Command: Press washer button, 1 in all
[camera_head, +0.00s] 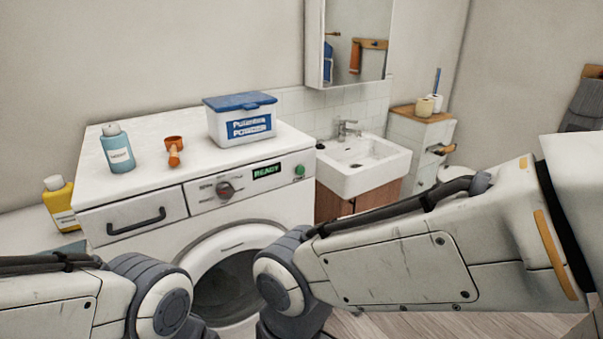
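The white washer (255,205) stands left of centre with its round door (225,288) at the front, partly hidden by my arms. A small green button (299,170) sits at the right end of its control panel. Left of the button is a display (267,171) reading "READY" in green. A dark dial with a red mark (225,189) is further left. Both my arms come in low, from the left and from the right, and bend down at the bottom of the picture. Neither gripper is in view. Nothing of mine touches the button.
On the washer top are a blue bottle (117,148), an orange scoop (174,151) and a powder box with blue lid (241,119). A yellow bottle (60,203) stands at the left. A sink (362,164) and small cabinet (419,137) stand right of the washer.

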